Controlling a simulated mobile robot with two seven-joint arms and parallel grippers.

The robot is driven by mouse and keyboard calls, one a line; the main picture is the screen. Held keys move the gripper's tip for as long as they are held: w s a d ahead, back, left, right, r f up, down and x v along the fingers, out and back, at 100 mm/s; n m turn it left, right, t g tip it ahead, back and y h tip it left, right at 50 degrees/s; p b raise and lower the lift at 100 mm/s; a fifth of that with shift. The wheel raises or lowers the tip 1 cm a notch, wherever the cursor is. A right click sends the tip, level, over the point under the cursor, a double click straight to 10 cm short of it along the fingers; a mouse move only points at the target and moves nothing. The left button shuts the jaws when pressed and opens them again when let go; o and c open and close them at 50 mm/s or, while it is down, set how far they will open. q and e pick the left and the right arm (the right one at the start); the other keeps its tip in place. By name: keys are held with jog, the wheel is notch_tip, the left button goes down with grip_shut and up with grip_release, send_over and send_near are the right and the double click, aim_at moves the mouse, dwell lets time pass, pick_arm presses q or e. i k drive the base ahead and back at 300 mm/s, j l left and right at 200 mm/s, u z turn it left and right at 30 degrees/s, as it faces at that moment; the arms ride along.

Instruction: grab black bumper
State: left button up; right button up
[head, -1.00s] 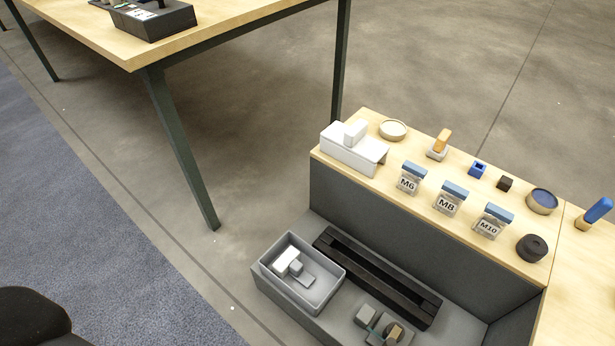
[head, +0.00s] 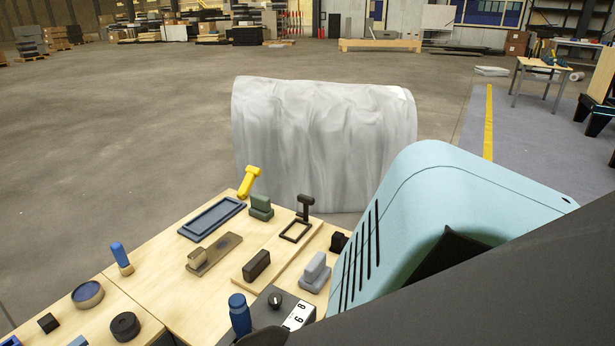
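A short, round black piece with a hollow in its top (head: 125,326) sits on the wooden bench top (head: 170,305) at the lower left; it looks like a rubber bumper. Other black pieces are a small cube (head: 48,323) to its left and an upright block (head: 257,265) farther right. I cannot tell for certain which one is the black bumper. Neither of my grippers shows in the head view.
A blue tray (head: 212,219), a yellow-handled piece (head: 249,181) and a blue-handled piece (head: 121,257) stand on the bench. A grey draped form (head: 325,140) is behind. A large light-blue slotted shell (head: 440,190) blocks the right; I cannot tell if it is mine.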

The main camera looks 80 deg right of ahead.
aim_at(340, 241)
jog(key=i+j+z, duration=0.1)
jog(key=i, duration=0.25)
jog(key=j+z, duration=0.1)
jog(key=z, duration=2.45)
jog(key=i+l, duration=0.1)
jog(key=l, duration=0.35)
jog(key=i+u, duration=0.05)
